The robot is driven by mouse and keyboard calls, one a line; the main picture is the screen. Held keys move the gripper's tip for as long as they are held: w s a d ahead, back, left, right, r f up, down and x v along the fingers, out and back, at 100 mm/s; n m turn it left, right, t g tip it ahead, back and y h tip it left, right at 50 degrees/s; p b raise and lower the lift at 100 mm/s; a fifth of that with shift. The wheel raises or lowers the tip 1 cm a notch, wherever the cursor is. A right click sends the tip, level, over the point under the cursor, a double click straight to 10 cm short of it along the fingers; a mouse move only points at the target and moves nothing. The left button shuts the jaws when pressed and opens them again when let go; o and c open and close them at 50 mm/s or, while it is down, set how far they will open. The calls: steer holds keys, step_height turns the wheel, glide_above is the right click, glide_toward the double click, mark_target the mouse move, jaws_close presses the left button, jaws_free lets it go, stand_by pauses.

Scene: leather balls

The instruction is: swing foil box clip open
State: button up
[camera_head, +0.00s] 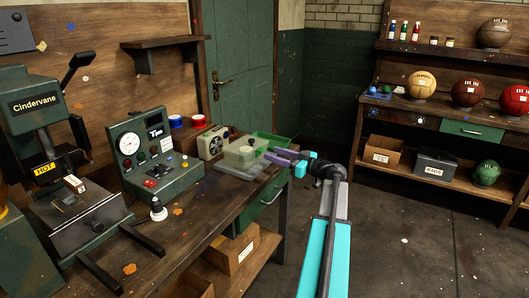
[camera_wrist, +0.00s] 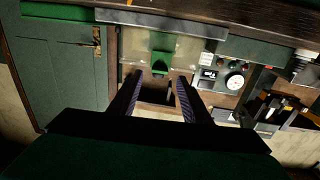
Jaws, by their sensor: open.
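The foil box (camera_head: 239,159) is a pale translucent box on the far right end of the workbench. In the wrist view its see-through wall (camera_wrist: 196,50) spans the upper middle. A green clip (camera_wrist: 161,61) sits on it, just beyond my fingertips. My gripper (camera_head: 280,157) reaches in from the right at the box's near right side, with purple-grey fingers. In the wrist view my gripper (camera_wrist: 158,82) is open, its two fingers on either side of the clip's lower end, with nothing between them. Whether either finger touches the clip cannot be told.
A green door (camera_head: 239,75) is behind. Open floor (camera_head: 400,235) lies to the right.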

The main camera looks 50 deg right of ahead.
steer(key=shift+w+a+p, duration=0.2)
steer(key=shift+w+a, duration=0.05)
steer(key=shift+w, duration=0.95)
steer(key=shift+w+a+p, duration=0.15)
steer(key=shift+w+a, duration=0.05)
steer(key=shift+w, duration=1)
